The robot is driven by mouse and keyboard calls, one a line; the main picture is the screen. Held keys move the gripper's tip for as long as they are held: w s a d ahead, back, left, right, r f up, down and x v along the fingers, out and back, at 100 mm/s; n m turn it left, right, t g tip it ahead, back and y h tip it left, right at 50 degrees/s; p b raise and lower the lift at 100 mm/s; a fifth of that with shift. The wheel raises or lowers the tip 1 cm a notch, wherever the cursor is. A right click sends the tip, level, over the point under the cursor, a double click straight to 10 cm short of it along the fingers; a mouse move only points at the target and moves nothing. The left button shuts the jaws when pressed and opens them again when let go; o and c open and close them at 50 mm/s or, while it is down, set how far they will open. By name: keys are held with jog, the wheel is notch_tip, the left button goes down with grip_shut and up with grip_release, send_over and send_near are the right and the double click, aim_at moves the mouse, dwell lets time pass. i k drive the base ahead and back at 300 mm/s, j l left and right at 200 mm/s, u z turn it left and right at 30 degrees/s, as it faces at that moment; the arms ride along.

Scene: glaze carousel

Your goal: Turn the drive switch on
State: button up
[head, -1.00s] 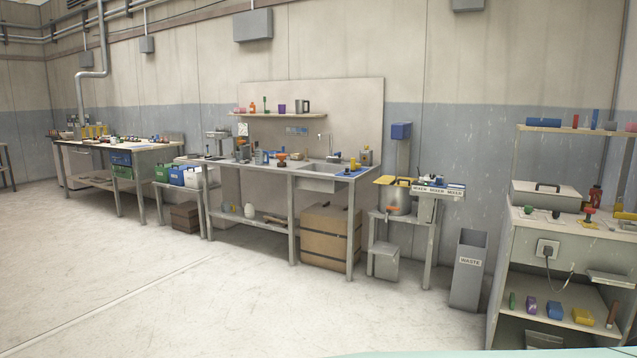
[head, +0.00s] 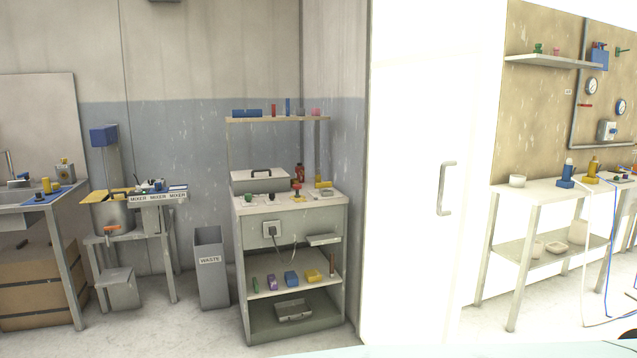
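I cannot make out for certain which control is the drive switch; no label for it is readable at this distance. A small grey wall box (head: 607,130) with a switch-like front is mounted on the tan board at the far right. A grey cabinet (head: 290,225) in the middle carries small coloured knob-like items on its top, among them a red-topped one (head: 296,185). My gripper is not in view.
A mixer stand (head: 135,235) and a grey waste bin (head: 210,275) stand left of the cabinet. A bright white door (head: 415,180) with a handle is right of it. A white table (head: 540,193) stands at the right, with blue and white cables hanging nearby. Some floor before the cabinet is clear.

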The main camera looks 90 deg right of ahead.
aim_at(322, 186)
jog(key=z, duration=2.75)
jog(key=i+j+z, duration=0.1)
jog(key=i, duration=0.5)
jog(key=i+j+z, duration=0.15)
jog(key=i, duration=0.4)
jog(key=i+j+z, duration=0.1)
jog(key=i+j, duration=0.3)
jog(key=i, duration=0.2)
jog(key=i+j+z, duration=0.15)
jog(key=i+j, duration=0.2)
jog(key=i, duration=0.2)
jog(key=i+j+z, duration=0.1)
jog(key=i+j, duration=0.25)
jog(key=i, duration=0.2)
jog(key=i+l, duration=0.1)
jog(key=i, duration=0.3)
